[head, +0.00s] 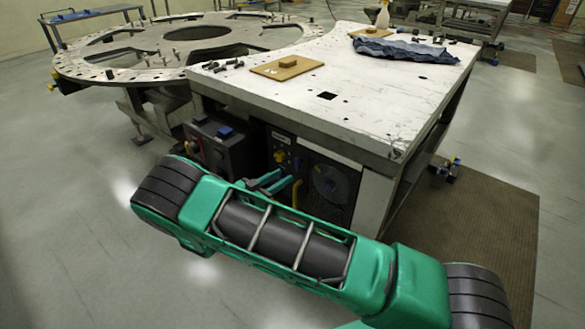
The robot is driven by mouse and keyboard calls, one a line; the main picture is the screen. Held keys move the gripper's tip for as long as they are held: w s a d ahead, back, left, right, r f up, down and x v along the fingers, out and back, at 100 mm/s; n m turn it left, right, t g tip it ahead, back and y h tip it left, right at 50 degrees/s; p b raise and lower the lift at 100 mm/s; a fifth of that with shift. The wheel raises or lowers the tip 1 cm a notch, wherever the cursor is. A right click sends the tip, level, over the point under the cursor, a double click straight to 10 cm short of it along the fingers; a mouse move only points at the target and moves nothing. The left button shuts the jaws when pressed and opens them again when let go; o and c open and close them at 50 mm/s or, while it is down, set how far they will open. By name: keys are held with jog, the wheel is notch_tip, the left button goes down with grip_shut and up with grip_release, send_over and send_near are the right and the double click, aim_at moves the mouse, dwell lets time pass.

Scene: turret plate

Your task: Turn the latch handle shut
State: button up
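A yellow upright handle (297,194) shows on the dark front under the white-topped table, just above my arm. It looks like the latch handle, but its lower end is hidden and I cannot tell how far it is turned. My gripper (284,179) seems to be the small teal pronged part behind my green arm link. Its prongs point right, close to the yellow handle. I cannot tell whether they touch it. Most of the gripper is hidden by my arm.
The white-topped table (385,105) bears a blue cloth (405,51), tan boards and small dark parts. A dark box (217,146) with a blue top piece stands left of the handle. A big round turret plate (120,66) is behind left. Open floor (60,200) lies left.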

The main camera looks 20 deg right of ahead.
aim_at(296, 164)
jog(key=shift+t, duration=0.8)
jog(key=x, duration=0.8)
jog(key=shift+w+f, duration=0.4)
jog(key=shift+w, duration=0.2)
jog(key=shift+c, duration=0.4)
